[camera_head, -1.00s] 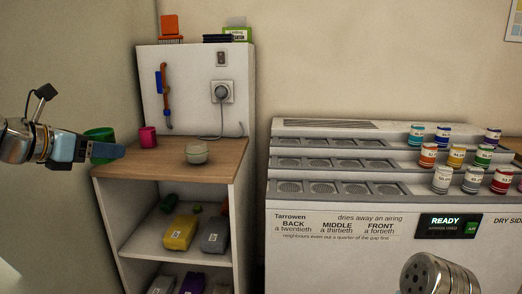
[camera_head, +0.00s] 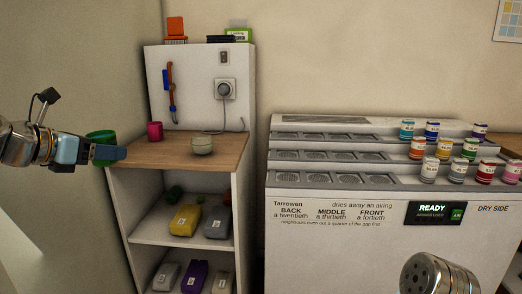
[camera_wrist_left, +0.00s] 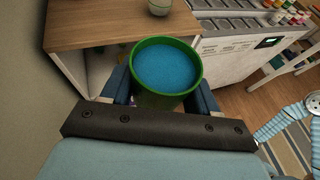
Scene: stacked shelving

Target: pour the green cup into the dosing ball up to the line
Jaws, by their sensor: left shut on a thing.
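The green cup (camera_head: 100,137) is at the left of the head view, just off the left edge of the wooden top. In the left wrist view the green cup (camera_wrist_left: 167,96) stands with its mouth visible and holds blue contents (camera_wrist_left: 168,65) near the rim. My left gripper (camera_head: 110,152) is shut on the cup, one finger on each side (camera_wrist_left: 160,92). The dosing ball (camera_head: 202,145), pale and round, stands on the wooden top to the right of the cup. It shows partly at the wrist view's top edge (camera_wrist_left: 159,7). Its line cannot be made out. My right gripper is not in view.
A socket with a plugged cord (camera_head: 225,89) is on the panel behind. A grey-white machine (camera_head: 330,235) with several small jars stands at right. Shelves below hold packets.

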